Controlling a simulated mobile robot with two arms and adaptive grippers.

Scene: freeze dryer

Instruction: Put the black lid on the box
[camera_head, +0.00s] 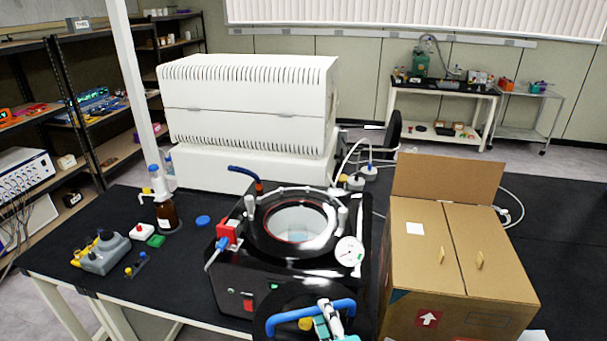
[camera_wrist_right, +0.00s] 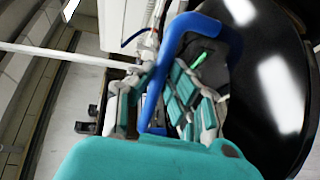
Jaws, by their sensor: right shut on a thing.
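The round black lid (camera_head: 296,292) with a blue handle (camera_head: 288,317) is at the bottom of the head view, in front of the box. My right gripper (camera_head: 325,322) is shut on the blue handle. The right wrist view shows the teal fingers (camera_wrist_right: 158,108) around the handle (camera_wrist_right: 205,32) and the glossy black lid (camera_wrist_right: 262,115) to the right. The black box (camera_head: 232,277) stands on the table, with its round opening (camera_head: 300,222) uncovered on top. The lid's lower part is cut off by the frame. My left gripper is not in view.
A cardboard carton (camera_head: 418,250) stands close to the box's right. A red valve (camera_head: 228,232) and a pressure gauge (camera_head: 348,252) sit on the box beside the opening. A brown bottle (camera_head: 167,214) stands to the left, and a white machine (camera_head: 250,110) behind.

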